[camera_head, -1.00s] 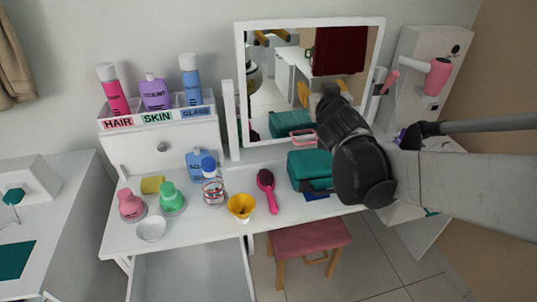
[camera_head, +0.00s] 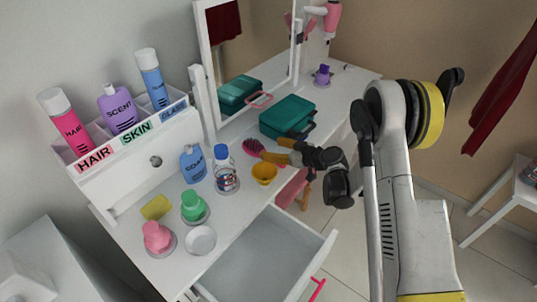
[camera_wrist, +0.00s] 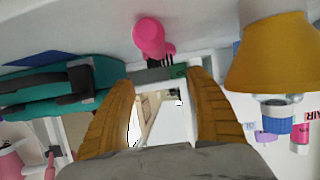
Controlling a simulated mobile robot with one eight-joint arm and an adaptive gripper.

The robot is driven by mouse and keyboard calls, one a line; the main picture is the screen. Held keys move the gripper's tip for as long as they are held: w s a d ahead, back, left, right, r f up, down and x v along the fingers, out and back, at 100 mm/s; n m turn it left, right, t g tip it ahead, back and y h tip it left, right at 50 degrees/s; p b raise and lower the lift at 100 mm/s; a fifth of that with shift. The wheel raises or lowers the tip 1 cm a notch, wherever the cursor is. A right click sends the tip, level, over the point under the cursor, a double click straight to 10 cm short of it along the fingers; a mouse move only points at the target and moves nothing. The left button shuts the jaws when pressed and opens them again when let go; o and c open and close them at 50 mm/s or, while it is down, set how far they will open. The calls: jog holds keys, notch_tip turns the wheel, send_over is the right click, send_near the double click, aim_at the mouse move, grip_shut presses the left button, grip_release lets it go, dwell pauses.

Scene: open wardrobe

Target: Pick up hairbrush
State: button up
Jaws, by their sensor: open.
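The pink hairbrush (camera_head: 257,149) lies on the white table between the yellow cup and the teal case. In the head view my gripper (camera_head: 281,150) is low over the tabletop at its handle side, its orange-yellow fingers hiding part of the brush. In the wrist view, which looks upside down, the pink hairbrush (camera_wrist: 152,38) with dark bristles shows just beyond the fingertips. There my gripper (camera_wrist: 161,77) is open, with one finger on either side of a clear gap. The brush is not between the fingers; whether a finger touches it I cannot tell.
A teal case (camera_head: 288,116) stands close on one side of the gripper and a yellow cup (camera_head: 265,173) on the other. A blue-capped bottle (camera_head: 226,178) stands left of the cup. A mirror (camera_head: 245,60) rises behind. An open drawer (camera_head: 265,262) juts out in front.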

aim_at(259, 147)
jog(key=shift+s+f, duration=0.1)
jog(key=shift+f, duration=0.4)
jog(key=shift+a+f, duration=0.2)
jog(key=shift+f, duration=0.05)
jog(key=shift+b+x, duration=0.6)
jog(key=shift+x, duration=0.45)
jog(key=x, duration=0.1)
jog(key=b+x, duration=0.1)
jog(key=x, duration=0.1)
jog(key=b+x, duration=0.1)
jog(key=shift+w+a+r, duration=0.15)
jog(key=shift+w+a, duration=0.15)
jog(key=shift+w, duration=0.1)
jog(key=shift+r, duration=0.1)
jog(key=shift+c, duration=0.5)
jog(key=c, duration=1.2)
